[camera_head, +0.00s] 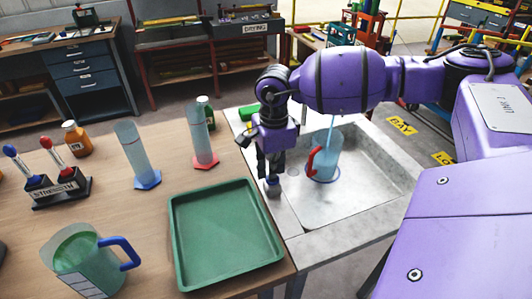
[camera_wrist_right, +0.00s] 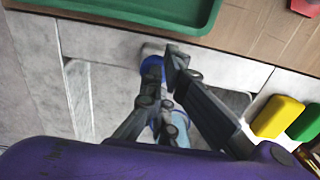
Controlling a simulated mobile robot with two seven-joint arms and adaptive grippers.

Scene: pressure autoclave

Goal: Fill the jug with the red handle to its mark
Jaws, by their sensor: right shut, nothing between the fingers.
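The jug with the red handle (camera_head: 325,166) stands upright in the sink, handle to the left. A thin blue stream of water (camera_head: 332,122) comes down from behind my arm into it. The jug looks bluish inside; its mark and exact level cannot be made out. My right gripper (camera_head: 270,181) points down, shut and empty, at the sink's left rim, left of the jug. In the wrist view my right gripper (camera_wrist_right: 163,75) is beside a grey fitting with a blue band (camera_wrist_right: 152,66); whether they touch is unclear. The spout is hidden. My left gripper is out of view.
A green tray (camera_head: 228,238) lies left of the sink (camera_head: 372,185). A blue-handled jug (camera_head: 85,262), two tall cylinders (camera_head: 136,152) (camera_head: 202,140), an orange bottle (camera_head: 76,140) and the STRENGTH stand (camera_head: 58,190) are on the bench. Yellow and green blocks (camera_wrist_right: 275,117) lie near the rim.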

